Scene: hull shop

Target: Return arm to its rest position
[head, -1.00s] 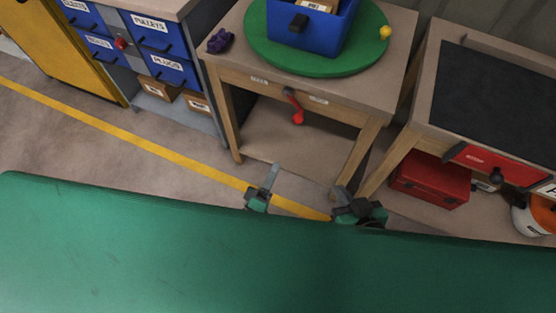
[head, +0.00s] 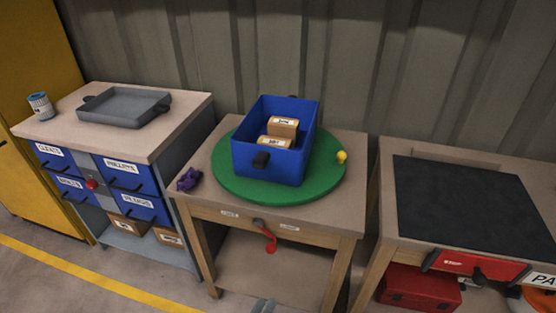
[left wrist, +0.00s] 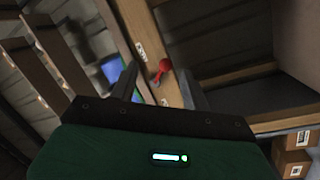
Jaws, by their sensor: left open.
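My left gripper (head: 264,305) shows only as grey fingertips at the bottom edge of the head view, low in front of the middle workbench (head: 345,215). In the left wrist view its two dark fingers (left wrist: 158,88) stand apart with nothing held between them. A red crank handle (left wrist: 164,70) shows beyond them. In the head view this red handle (head: 268,238) hangs on the bench's front, above the fingertips and apart from them. The rest of my left arm is out of the head view. My right gripper is not in view.
A green turntable (head: 330,180) on the bench carries a blue bin (head: 270,165) with boxes. A drawer cabinet (head: 190,125) with a grey tray (head: 125,107) stands left. A bench with a black mat (head: 470,205) and a red toolbox (head: 420,288) stand right. Open floor lies at lower left.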

